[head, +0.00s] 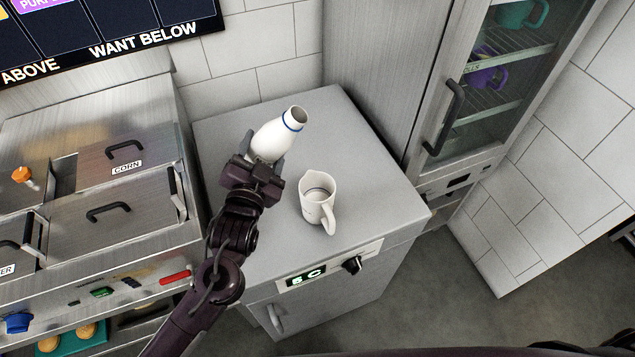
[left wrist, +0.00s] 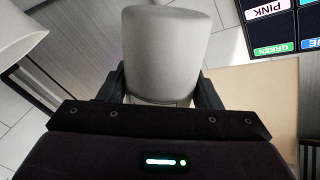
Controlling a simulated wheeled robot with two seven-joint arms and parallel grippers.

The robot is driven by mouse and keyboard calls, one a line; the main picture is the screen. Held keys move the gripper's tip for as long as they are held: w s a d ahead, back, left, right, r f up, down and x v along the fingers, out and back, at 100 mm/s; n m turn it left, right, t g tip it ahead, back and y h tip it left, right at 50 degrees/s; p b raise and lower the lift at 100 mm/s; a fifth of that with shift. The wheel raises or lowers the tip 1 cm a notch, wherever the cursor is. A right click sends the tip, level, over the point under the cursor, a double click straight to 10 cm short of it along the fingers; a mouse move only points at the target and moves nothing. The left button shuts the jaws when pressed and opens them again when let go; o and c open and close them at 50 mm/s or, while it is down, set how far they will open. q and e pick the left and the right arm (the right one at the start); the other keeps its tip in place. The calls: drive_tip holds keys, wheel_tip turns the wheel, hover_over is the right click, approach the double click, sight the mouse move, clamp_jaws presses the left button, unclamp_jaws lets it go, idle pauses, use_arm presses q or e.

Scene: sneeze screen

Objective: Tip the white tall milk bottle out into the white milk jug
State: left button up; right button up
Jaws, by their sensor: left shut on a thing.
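The white tall milk bottle (head: 271,138) has a blue ring near its open mouth. It is tilted, with its mouth toward the upper right in the head view. My left gripper (head: 262,163) is shut on the bottle. In the left wrist view the bottle (left wrist: 166,50) shows between the fingers of the left gripper (left wrist: 165,90). The white milk jug (head: 318,197) stands upright on the grey counter, to the right of and nearer than the bottle, with its handle toward the front. Part of a white object, likely the jug (left wrist: 18,35), shows at the left of the wrist view. My right gripper is not in view.
The grey counter top (head: 370,150) is clear around the jug. A lidded steel food station (head: 120,215) stands on the left. A tall fridge with a glass door (head: 490,75) and a dark handle (head: 447,115) stands on the right. A tiled wall (head: 275,50) is behind.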

use_arm(q)
drive_tip(key=d+n, duration=0.2)
drive_tip(key=n, duration=0.1)
drive_tip(key=shift+s+d, duration=0.35)
drive_tip(key=shift+d, duration=0.05)
drive_tip(key=shift+d+n, duration=0.2)
drive_tip(key=shift+n, duration=0.2)
drive_tip(key=d+n, duration=0.2)
drive_tip(key=shift+s+d+f, duration=0.15)
drive_tip(key=shift+s+d, duration=0.15)
drive_tip(key=shift+s, duration=0.05)
